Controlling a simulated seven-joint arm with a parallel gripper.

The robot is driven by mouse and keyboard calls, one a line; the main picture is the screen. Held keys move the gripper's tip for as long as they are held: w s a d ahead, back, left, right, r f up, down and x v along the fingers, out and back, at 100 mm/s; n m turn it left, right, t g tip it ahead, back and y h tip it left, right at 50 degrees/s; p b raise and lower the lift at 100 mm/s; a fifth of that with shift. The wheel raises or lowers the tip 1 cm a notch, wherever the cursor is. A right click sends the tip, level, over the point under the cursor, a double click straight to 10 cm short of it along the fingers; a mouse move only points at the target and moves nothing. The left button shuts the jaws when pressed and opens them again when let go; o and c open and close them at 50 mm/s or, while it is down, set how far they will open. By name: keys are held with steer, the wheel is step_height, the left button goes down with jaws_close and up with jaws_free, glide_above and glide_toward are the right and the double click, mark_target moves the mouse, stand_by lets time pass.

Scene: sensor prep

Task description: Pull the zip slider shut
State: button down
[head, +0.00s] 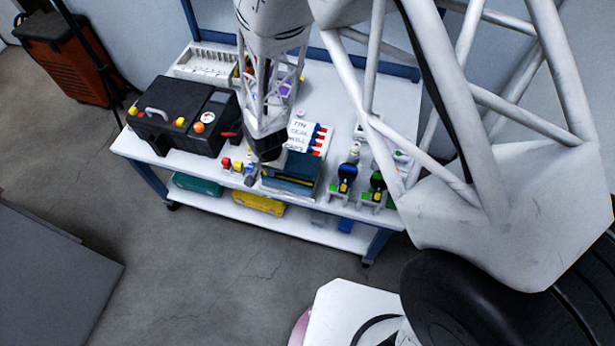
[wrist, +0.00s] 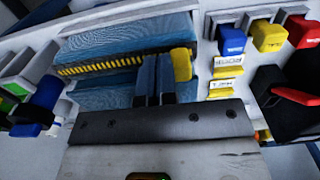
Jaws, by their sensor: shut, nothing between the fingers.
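A blue pouch (wrist: 105,46) lies on the bench, with a dark zip track (wrist: 100,66) with yellow teeth running across it in the wrist view. The yellow zip slider (wrist: 181,64) sits at the right end of the visible track. My gripper (wrist: 154,62) is shut and empty, its dark fingertips over the track just left of the slider. I cannot tell whether they touch it. The fingers and gripper body hide part of the track and pouch. In the head view my gripper (head: 268,154) is over the left part of the pouch (head: 296,170).
A black toolbox (head: 182,117) stands left on the white bench (head: 340,108). Small red and yellow blocks (head: 238,163) sit near the front edge beside the pouch. Two stands with blue and green tops (head: 362,183) are at the right. A lettered board (head: 300,134) stands behind.

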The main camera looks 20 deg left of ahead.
steer(key=shift+d, duration=0.4)
stand_by(0.3)
steer(key=shift+r, duration=0.1)
step_height(320, 180, up, 7)
stand_by(0.9)
stand_by(0.5)
